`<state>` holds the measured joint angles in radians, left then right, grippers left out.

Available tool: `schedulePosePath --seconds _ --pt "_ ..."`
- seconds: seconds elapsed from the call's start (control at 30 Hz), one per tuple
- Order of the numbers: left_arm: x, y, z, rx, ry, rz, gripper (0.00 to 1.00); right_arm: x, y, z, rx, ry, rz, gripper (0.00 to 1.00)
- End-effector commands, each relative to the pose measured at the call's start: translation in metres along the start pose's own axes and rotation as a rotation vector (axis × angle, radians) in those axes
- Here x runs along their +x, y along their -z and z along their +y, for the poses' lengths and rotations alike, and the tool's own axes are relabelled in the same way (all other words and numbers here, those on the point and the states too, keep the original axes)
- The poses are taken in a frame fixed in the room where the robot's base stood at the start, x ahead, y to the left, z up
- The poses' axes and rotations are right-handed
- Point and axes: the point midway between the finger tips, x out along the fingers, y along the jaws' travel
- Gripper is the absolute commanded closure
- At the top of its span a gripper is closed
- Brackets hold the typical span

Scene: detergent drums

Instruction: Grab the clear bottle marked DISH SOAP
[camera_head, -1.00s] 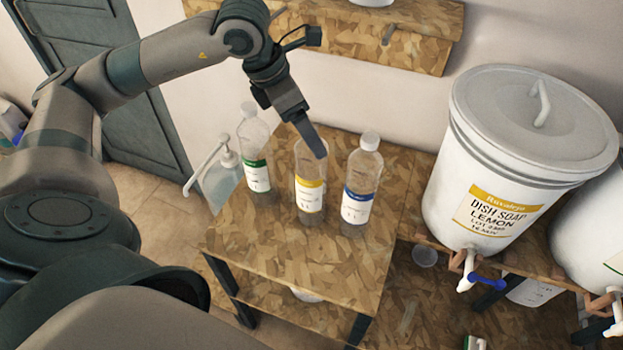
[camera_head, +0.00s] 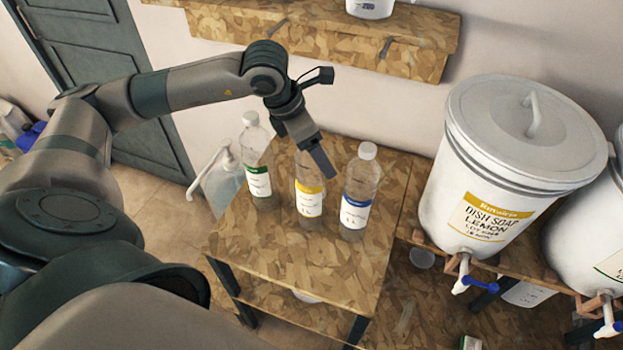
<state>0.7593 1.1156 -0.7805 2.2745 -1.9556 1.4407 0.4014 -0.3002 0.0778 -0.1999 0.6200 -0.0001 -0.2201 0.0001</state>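Three clear bottles with white caps stand upright in a row on a small wood-chip-board table. The left bottle (camera_head: 257,172) has a green-banded label, the middle bottle (camera_head: 308,200) a yellow-banded one, and the right bottle (camera_head: 358,195) a blue-banded one. Their label print is too small to read. My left gripper (camera_head: 322,165) comes in from the upper left and points down. It overlaps the top of the middle bottle and hides its cap. Only one finger shows clearly, so its opening and any contact are unclear. My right gripper is not in view.
A pump bottle (camera_head: 221,180) stands left of the row. A white drum (camera_head: 510,165) labelled DISH SOAP LEMON, with a yellow band and blue-handled tap, stands right, beside another drum (camera_head: 590,230). A wall shelf (camera_head: 330,45) is behind. The table's front (camera_head: 300,265) is clear.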

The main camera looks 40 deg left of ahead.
Motion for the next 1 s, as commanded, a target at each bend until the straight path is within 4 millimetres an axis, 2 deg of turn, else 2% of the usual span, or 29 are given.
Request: schedulePosePath --seconds 0.17,0.57,0.7,0.8,1.0 --pt "0.0069 0.0007 0.0003 0.000 -0.001 0.001 0.25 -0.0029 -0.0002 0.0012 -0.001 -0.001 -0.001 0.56" --pt "0.0066 0.0006 0.0003 0.000 -0.001 0.000 0.25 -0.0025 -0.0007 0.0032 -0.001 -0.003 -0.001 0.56" --pt "0.0065 0.0006 0.0003 0.000 -0.001 0.000 0.59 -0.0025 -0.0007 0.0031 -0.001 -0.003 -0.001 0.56" --pt "0.0064 0.0005 0.0003 0.000 -0.001 0.000 0.78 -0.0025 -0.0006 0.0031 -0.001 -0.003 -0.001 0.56" --pt "0.0062 0.0004 0.0004 0.000 -0.001 0.000 0.78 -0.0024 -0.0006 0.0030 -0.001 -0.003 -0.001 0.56"
